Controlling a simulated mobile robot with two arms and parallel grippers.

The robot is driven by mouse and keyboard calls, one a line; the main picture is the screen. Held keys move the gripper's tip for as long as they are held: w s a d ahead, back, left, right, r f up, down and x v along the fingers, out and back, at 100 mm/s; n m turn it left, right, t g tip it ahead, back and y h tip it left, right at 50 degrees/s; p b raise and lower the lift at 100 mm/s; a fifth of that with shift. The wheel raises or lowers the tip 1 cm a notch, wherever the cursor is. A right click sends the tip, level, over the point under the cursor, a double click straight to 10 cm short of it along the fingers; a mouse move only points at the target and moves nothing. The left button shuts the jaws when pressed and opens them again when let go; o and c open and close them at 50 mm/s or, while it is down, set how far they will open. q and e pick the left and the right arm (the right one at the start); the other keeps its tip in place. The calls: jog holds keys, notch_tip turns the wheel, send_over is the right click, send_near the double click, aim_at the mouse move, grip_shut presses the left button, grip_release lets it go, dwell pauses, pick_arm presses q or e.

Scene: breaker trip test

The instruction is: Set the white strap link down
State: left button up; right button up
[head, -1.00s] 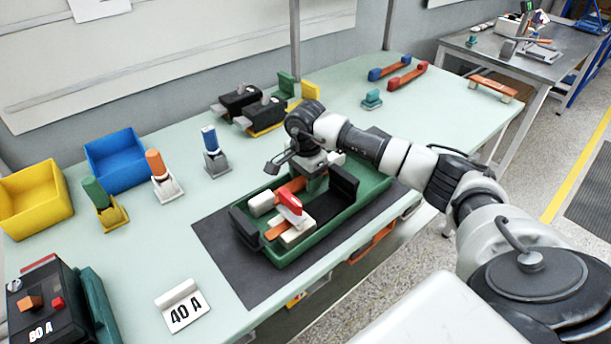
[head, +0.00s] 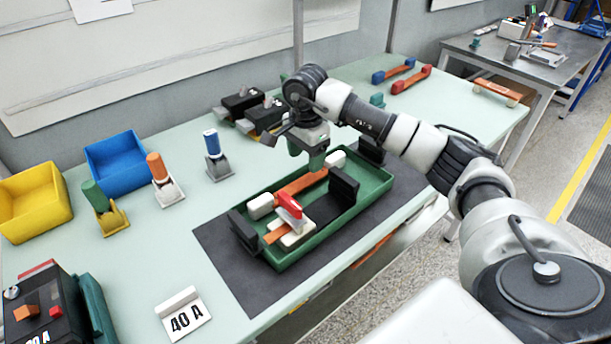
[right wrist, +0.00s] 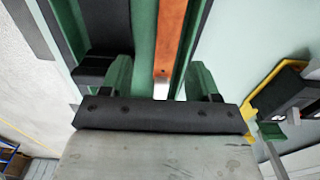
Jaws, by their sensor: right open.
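The white strap link (head: 300,186), a copper bar with white end blocks, lies along the back side of the green tray (head: 362,206). My right gripper (head: 310,163) is just above the strap's middle and right part, its green fingers pointing down. In the right wrist view the fingers (right wrist: 160,76) are apart, with the copper strap (right wrist: 170,45) between and beyond them. Nothing is held. My left gripper is in no view.
The tray also holds black blocks (head: 343,184) and a red-handled switch (head: 290,207) on a white base. Behind stand black breaker units (head: 241,103); red and blue strap links (head: 411,79) lie at the back right. Blue (head: 115,160) and yellow bins (head: 35,198) are at left.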

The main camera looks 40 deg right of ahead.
jog(key=shift+d+r, duration=0.1)
jog(key=shift+r, duration=1.85)
jog(key=shift+s, duration=0.1)
